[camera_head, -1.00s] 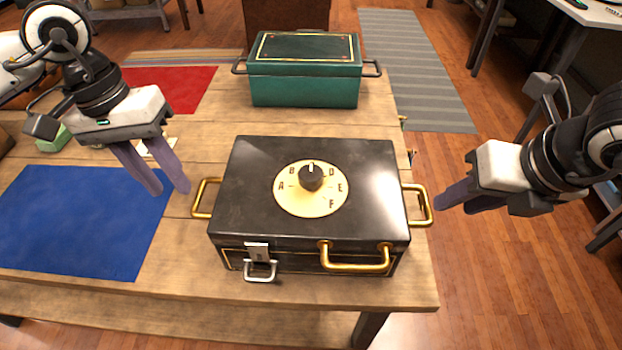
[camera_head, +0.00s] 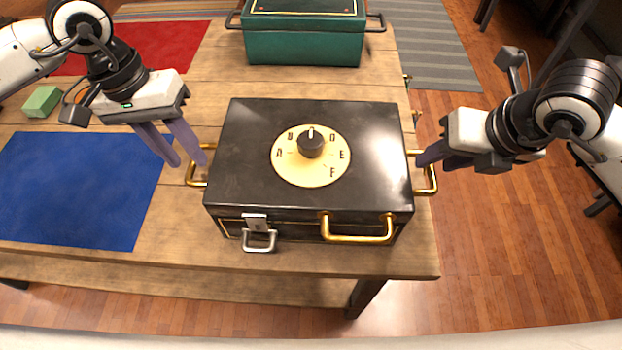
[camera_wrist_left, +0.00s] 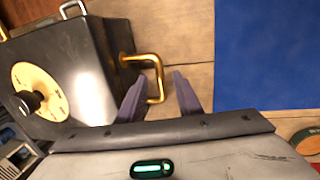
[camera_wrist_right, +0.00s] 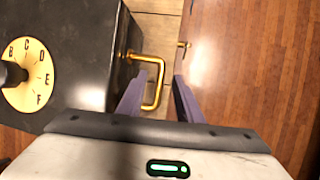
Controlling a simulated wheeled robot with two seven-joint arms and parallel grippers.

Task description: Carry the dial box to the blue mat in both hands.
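The dial box (camera_head: 240,165) is black with a cream lettered dial and a black knob, and it stands on the wooden table. It has a brass handle on each side. The blue mat (camera_head: 75,190) lies flat to its left. My left gripper (camera_head: 189,163) is open at the left brass handle (camera_wrist_left: 154,72), which shows between its fingers in the left wrist view. My right gripper (camera_head: 432,160) is open at the right brass handle (camera_wrist_right: 153,82), which shows between its fingers in the right wrist view. Neither gripper is closed on a handle.
A green box (camera_head: 305,45) with dark handles stands behind the dial box. A red mat (camera_head: 150,45) lies at the back left, and a small green block (camera_head: 42,101) sits behind the blue mat. The table's right edge is close to the dial box.

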